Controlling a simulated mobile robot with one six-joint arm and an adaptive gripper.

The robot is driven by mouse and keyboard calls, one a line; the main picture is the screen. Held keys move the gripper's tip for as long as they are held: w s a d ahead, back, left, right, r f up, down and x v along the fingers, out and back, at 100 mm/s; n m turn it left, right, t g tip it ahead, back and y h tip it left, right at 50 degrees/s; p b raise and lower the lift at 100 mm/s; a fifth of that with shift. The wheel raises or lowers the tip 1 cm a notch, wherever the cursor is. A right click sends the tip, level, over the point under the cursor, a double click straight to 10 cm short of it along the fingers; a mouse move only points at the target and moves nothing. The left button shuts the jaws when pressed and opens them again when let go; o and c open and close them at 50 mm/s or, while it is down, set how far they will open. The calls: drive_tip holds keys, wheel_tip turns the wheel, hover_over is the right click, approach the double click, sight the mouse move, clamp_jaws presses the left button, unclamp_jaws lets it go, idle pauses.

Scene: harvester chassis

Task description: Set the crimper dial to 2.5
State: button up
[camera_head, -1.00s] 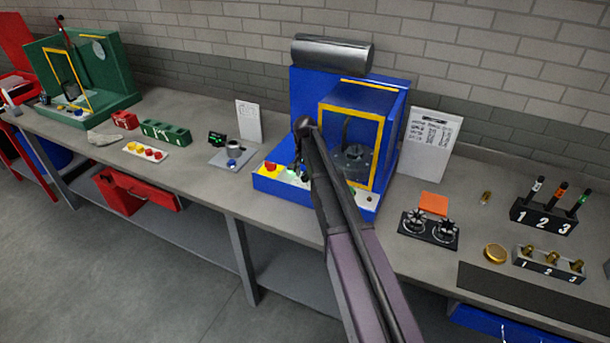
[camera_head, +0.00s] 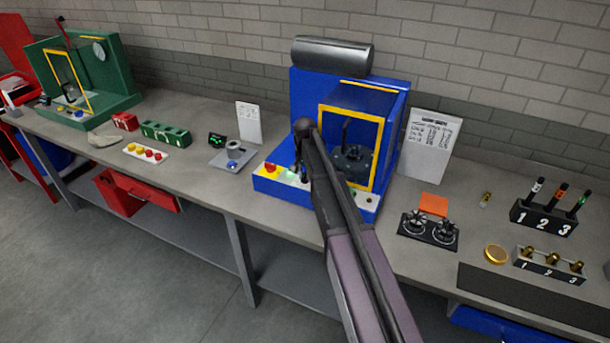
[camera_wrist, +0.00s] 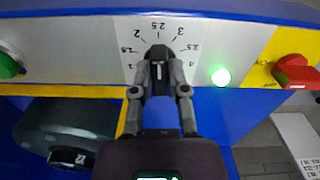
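The crimper is the blue machine (camera_head: 305,95) with a yellow-framed opening in the head view. In the wrist view its dial (camera_wrist: 158,52) is a black knob on a light scale panel marked from 1 to 4. The 2.5 mark is straight above the knob. The knob's narrow end points up at about 2.5; a short white line shows on it. My gripper (camera_wrist: 158,72) has its two fingers on either side of the knob, apparently closed against it. In the head view my arm hides the dial and most of my gripper (camera_head: 300,168).
A lit green lamp (camera_wrist: 220,77) and a red switch on yellow (camera_wrist: 295,72) are right of the dial; a green button (camera_wrist: 8,66) is left. A printed sheet (camera_head: 428,145) stands right of the crimper.

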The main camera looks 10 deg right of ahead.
sight(305, 174)
drive_tip(key=o, duration=0.4)
drive_tip(key=shift+o, duration=0.2)
wheel_tip(305, 174, up, 14)
drive_tip(key=p, duration=1.4)
drive_tip(key=s+f+n+b, duration=0.2)
drive_tip(key=s+f+b, duration=0.2)
drive_tip(key=s, duration=0.4)
drive_tip(key=s+f+n+b, duration=0.2)
drive_tip(key=s+f+b, duration=0.2)
drive_tip(key=s, duration=0.5)
drive_tip(key=s+f+n+b, duration=0.3)
drive_tip(key=s+f+b, duration=0.1)
drive_tip(key=s, duration=0.5)
drive_tip(key=shift+s+f+b, duration=0.15)
drive_tip(key=shift+f+b, duration=0.15)
drive_tip(key=shift+f, duration=0.05)
drive_tip(key=s, duration=0.3)
drive_tip(key=shift+m, duration=0.4)
